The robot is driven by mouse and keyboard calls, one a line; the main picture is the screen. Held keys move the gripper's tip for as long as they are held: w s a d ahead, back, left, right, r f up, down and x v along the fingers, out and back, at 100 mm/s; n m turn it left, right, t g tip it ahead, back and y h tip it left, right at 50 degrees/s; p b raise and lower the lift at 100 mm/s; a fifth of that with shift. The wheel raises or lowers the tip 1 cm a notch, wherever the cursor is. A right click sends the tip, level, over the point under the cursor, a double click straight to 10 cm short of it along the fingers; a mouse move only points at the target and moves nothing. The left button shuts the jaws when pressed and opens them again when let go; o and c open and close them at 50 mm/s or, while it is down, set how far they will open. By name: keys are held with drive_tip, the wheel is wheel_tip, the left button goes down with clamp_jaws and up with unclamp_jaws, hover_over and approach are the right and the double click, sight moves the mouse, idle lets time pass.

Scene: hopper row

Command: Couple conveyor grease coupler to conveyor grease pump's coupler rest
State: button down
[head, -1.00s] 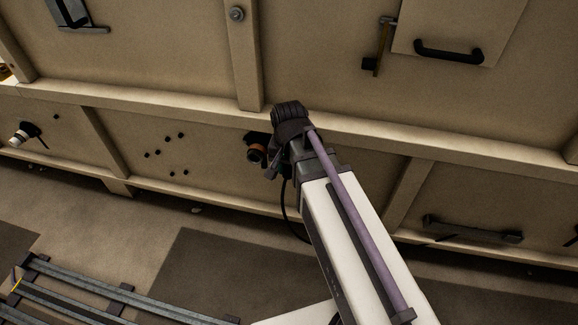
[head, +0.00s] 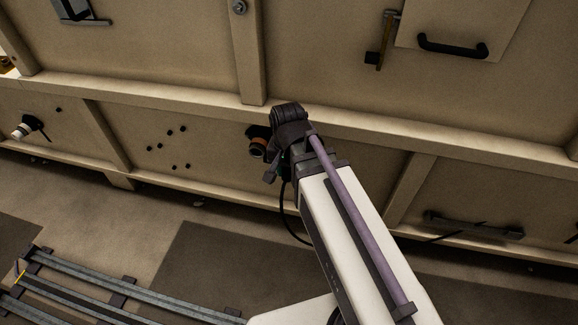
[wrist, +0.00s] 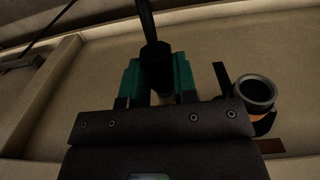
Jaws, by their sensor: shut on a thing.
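In the wrist view, my gripper (wrist: 158,82) has green-padded fingers shut on a dark cylindrical coupler (wrist: 156,62). A black hose runs up from it. To its right, apart from it, a round open-mouthed socket with an orange band (wrist: 255,92) sticks out of the beige panel; I cannot tell for sure that it is the coupler rest. In the head view, that orange-banded socket (head: 258,148) is just left of my wrist. My gripper is mostly hidden there behind the wrist, and the black hose (head: 284,212) hangs below it.
The beige hopper wall (head: 190,60) has raised ribs and a long ledge above the socket. A white-ended fitting (head: 22,131) sticks out at far left. A black handle (head: 452,47) is at upper right. Metal rails (head: 110,292) run along the floor at lower left.

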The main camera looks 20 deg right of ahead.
drive_tip(key=shift+s, duration=0.1)
drive_tip(key=shift+s+a, duration=0.35)
drive_tip(key=shift+s, duration=0.15)
idle(1.0)
drive_tip(key=c, duration=1.4)
unclamp_jaws()
drive_tip(key=c, duration=0.4)
drive_tip(key=shift+c, duration=0.2)
